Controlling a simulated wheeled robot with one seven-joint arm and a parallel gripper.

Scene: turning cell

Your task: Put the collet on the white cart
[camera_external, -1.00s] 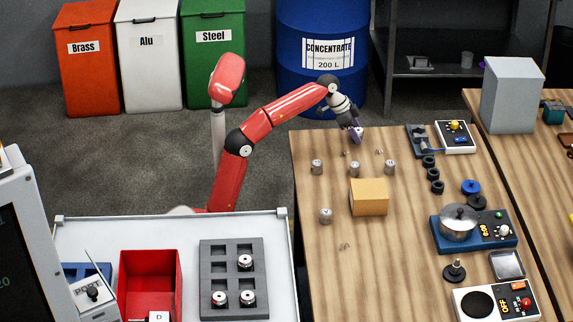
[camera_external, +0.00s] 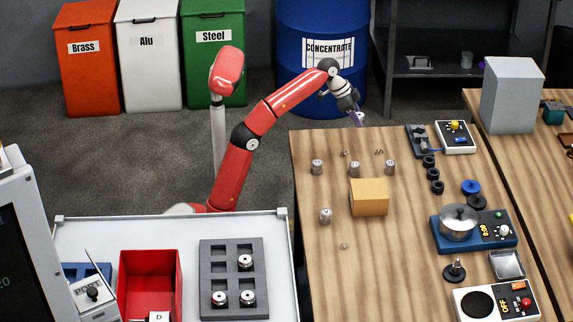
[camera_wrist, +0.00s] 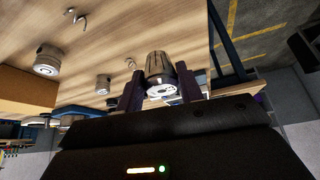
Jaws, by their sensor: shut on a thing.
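My gripper (camera_wrist: 158,88) is shut on the collet (camera_wrist: 156,66), a slotted grey metal piece between its two purple fingers in the wrist view. In the external view my gripper (camera_external: 358,117) is at the far left part of the wooden table, near its back edge, and appears raised above the top. The collet is not clear there. The white cart (camera_external: 120,233) stands at the lower left, well away from my gripper.
Several metal cylinders, one at the left (camera_external: 317,167), and a cardboard box (camera_external: 369,198) sit on the wooden table (camera_external: 385,280). A blue drum (camera_external: 318,85) stands behind.

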